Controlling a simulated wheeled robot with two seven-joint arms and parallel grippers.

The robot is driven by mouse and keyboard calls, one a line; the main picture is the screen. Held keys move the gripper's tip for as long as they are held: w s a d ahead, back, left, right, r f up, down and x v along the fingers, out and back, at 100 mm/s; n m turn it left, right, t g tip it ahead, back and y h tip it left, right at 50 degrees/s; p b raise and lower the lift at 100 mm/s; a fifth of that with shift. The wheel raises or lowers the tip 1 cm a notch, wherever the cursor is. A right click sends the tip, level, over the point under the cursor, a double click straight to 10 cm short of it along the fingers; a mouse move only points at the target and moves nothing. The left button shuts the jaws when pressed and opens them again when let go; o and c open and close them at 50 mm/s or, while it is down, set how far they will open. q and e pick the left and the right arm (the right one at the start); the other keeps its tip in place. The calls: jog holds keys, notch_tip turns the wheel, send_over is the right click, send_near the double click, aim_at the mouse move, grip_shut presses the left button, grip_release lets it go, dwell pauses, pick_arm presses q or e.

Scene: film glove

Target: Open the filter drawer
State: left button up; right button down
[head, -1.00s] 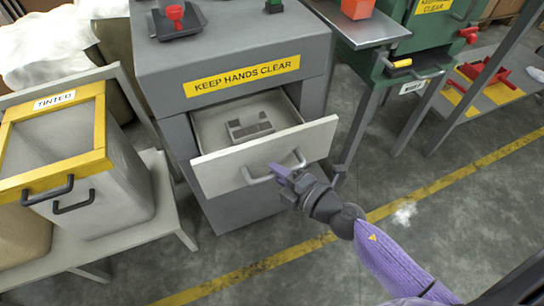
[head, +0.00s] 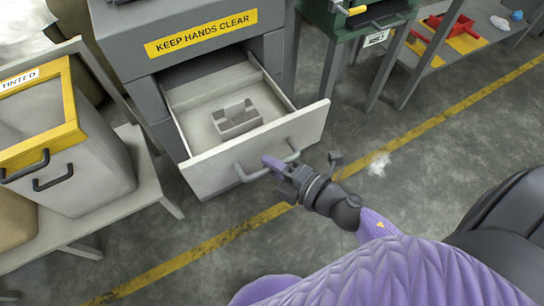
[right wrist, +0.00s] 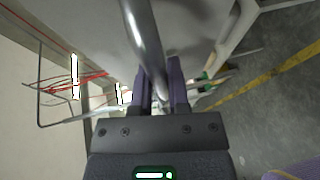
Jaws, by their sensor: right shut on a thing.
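The filter drawer (head: 210,171) is pulled well out of the grey machine (head: 120,40) in the head view. Its pale front carries a grey bar handle (head: 243,173). Inside lies a small grey box-like part (head: 236,119). My right gripper (head: 276,166) is shut on the handle. In the right wrist view the metal handle bar (right wrist: 145,45) runs between the two purple fingers (right wrist: 160,92). My left gripper is not in view.
A bin marked TINTED (head: 95,150) with a yellow rim stands on a bench at the left. A green machine (head: 355,18) and a low table with red parts (head: 450,50) stand at the back right. The floor (head: 330,250) before the drawer is clear.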

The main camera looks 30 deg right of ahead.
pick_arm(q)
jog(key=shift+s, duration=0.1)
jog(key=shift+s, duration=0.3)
pick_arm(e)
jog(key=c, duration=0.6)
grip_release()
pick_arm(q)
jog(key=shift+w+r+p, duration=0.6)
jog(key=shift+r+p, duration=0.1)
jog(key=shift+p, duration=0.05)
pick_arm(e)
jog(key=v, duration=1)
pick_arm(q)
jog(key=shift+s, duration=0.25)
